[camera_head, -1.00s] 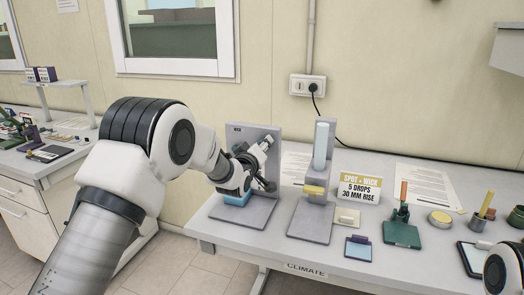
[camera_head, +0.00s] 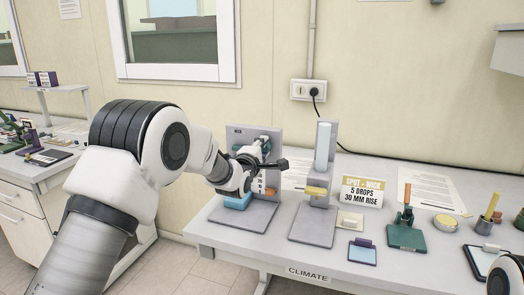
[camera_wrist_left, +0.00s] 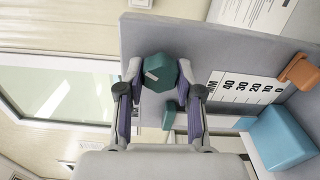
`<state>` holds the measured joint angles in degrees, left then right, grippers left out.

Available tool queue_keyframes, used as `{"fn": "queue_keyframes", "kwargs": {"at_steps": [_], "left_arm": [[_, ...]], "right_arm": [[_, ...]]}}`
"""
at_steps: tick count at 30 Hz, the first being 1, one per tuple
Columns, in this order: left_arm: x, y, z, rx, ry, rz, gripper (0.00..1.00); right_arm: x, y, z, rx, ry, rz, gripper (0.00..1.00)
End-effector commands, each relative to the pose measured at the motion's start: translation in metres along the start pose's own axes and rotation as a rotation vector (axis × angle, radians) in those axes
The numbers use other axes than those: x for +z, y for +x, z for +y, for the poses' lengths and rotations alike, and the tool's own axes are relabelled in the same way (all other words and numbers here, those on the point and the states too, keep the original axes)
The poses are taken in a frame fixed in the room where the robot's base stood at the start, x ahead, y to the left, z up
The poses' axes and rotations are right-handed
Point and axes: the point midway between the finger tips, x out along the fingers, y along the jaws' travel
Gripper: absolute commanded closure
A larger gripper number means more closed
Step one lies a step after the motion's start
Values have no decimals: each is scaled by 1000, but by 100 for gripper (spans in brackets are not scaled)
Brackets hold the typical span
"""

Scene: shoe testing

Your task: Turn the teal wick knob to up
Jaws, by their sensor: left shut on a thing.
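The teal wick knob (camera_wrist_left: 160,72) is on the grey upright panel (camera_wrist_left: 205,45) of a test stand. It shows between the fingers of my left gripper (camera_wrist_left: 158,80) in the left wrist view and has a pale pointer mark on its face. My left gripper is shut on the knob, one finger on each side. In the head view my left gripper (camera_head: 268,155) is in front of the panel (camera_head: 240,134) and mostly hides the knob. My right gripper is not in view.
The stand carries a millimetre scale (camera_wrist_left: 248,87), an orange part (camera_wrist_left: 300,72) and a blue block (camera_wrist_left: 283,138). A second stand (camera_head: 310,225) with a pale blue cylinder (camera_head: 323,146) stands close on the right. A "SPOT + WICK" sign (camera_head: 362,191) and small tools are farther right.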

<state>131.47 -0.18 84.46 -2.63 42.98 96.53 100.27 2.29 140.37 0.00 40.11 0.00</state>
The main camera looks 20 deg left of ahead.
Motion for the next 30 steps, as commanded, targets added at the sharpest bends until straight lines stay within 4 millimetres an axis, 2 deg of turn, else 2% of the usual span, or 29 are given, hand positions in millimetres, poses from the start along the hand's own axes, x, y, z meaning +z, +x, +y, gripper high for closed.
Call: {"fn": "queue_keyframes", "kwargs": {"at_steps": [1, 15, 30], "left_arm": [[1, -1, -8, -13, -37, -2, 99], [2, 0, -6, -10, -409, -1, 99], [2, 0, -4, -7, -525, -1, 99]], "right_arm": [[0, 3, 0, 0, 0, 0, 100], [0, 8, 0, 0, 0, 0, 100], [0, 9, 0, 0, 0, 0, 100]]}}
